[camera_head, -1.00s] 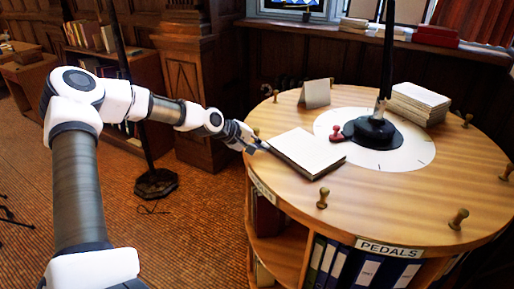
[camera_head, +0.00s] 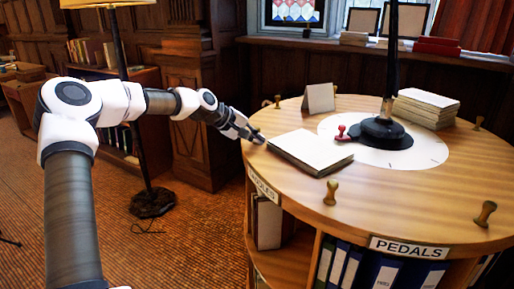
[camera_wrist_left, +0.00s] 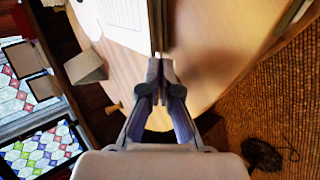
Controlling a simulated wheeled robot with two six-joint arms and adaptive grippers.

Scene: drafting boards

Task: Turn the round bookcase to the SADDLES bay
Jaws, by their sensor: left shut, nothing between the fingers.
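The round bookcase (camera_head: 430,200) has a wooden top and labelled bays. The PEDALS label (camera_head: 410,247) faces me at the front right. A second label (camera_head: 263,187) on the left rim is too slanted to read surely. No SADDLES label shows. Turned pegs stand around the rim, one at the front (camera_head: 331,192) and one at the right (camera_head: 485,213). My left gripper (camera_head: 258,137) is shut and empty at the top's left edge, beside the book stack. In the left wrist view its closed fingertips (camera_wrist_left: 160,65) are over the wooden top. My right gripper is out of view.
On the top are a book stack (camera_head: 311,151), a folded card (camera_head: 319,98), a paper pile (camera_head: 426,108), and a dark post base (camera_head: 385,133) with a red knob (camera_head: 345,134) on a white disc. A floor lamp base (camera_head: 151,202) stands left. Wooden panelling is behind.

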